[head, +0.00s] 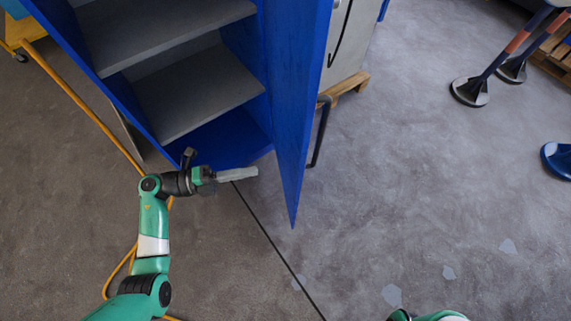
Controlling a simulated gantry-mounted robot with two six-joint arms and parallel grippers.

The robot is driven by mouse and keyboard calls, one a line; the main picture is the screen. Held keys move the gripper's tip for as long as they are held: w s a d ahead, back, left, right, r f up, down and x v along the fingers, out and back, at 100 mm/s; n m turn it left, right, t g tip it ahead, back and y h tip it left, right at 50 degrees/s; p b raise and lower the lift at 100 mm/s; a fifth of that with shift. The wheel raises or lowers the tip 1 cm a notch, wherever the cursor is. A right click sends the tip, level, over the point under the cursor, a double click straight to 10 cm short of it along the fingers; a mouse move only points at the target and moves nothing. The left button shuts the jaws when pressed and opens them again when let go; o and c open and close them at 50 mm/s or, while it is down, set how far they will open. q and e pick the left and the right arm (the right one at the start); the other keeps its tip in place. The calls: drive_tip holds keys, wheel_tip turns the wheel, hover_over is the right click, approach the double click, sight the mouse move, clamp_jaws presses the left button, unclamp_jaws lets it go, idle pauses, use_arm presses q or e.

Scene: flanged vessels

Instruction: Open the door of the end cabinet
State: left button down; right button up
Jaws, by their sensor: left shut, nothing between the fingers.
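The end cabinet (178,8) is blue with grey shelves (197,93) inside, at the upper left of the head view. Its blue door (297,110) stands open, swung out to the right of the opening, edge towards me. A dark bar handle (320,135) shows on the door's right, outer side. My left gripper (250,173) is shut and empty, in front of the cabinet's bottom, left of the door and apart from it. Only a green and white piece of my right arm shows at the bottom edge; its gripper is out of view.
A yellow hose or cable (88,108) runs along the floor left of the cabinet. A pale box on a wooden pallet (350,87) stands behind the door. The floor right of the door is clear.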

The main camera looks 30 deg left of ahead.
sight(298, 163)
use_arm(q)
drive_tip(key=b+x, duration=0.2)
drive_tip(key=x, duration=0.8)
use_arm(e)
wheel_tip(298, 163, down, 2)
drive_tip(key=shift+f, duration=0.2)
